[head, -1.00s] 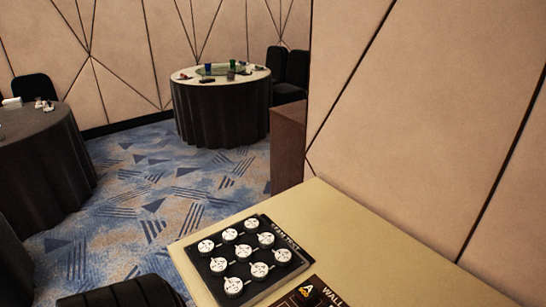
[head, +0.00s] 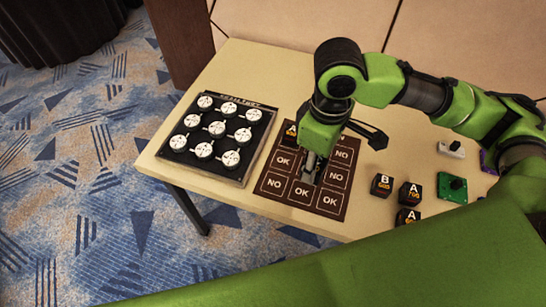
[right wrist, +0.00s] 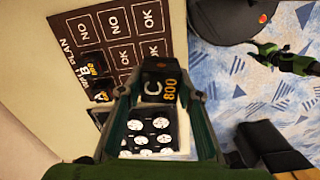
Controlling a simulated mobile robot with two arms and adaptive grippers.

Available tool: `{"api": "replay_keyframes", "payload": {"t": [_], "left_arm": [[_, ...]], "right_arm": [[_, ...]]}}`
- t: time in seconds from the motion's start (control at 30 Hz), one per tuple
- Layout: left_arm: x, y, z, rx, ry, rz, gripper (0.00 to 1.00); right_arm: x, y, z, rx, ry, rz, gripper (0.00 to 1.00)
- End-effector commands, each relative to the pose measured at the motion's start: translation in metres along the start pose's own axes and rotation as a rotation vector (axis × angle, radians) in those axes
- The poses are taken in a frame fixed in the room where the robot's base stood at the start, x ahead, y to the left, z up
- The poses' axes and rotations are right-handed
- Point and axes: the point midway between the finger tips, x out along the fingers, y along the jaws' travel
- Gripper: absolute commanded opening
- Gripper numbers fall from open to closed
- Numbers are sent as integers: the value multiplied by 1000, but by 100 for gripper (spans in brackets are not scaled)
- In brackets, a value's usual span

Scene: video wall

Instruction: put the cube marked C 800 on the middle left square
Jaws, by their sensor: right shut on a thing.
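The black cube marked C 800 (right wrist: 160,88) is between the fingertips of my right gripper (right wrist: 158,95) in the right wrist view; the gripper is shut on it. In the head view my right gripper (head: 311,168) is over the middle of the dark brown wall plan board (head: 263,187) and hides its centre square. The middle left square (head: 283,162) reads OK and is bare. A cube marked A (head: 290,132) is on the top left square. The wrist view also shows a cube marked B (right wrist: 92,63) on the board.
A black panel with several white knobs (head: 187,114) lies left of the board. A green part with a black knob (head: 452,187) and a white part (head: 452,149) lie farther right. A wall stands behind.

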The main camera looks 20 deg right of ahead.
Motion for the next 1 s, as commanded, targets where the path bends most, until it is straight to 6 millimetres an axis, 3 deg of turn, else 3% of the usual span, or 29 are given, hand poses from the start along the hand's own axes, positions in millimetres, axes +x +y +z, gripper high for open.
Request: {"api": "replay_keyframes", "payload": {"t": [0.1,0.3,0.7,1.0], "left_arm": [[-3,11,-14,-2,19,12,49],[-5,25,-33,-2,47,28,49],[-9,10,-15,-1,19,11,49],[-10,10,-15,-2,19,11,49]], "right_arm": [[5,-2,1,-129,-3,-6,10],[12,2,-6,-221,-2,-6,10],[48,43,-78,-222,-3,-5,10],[96,63,-111,-223,-3,-5,10]]}}
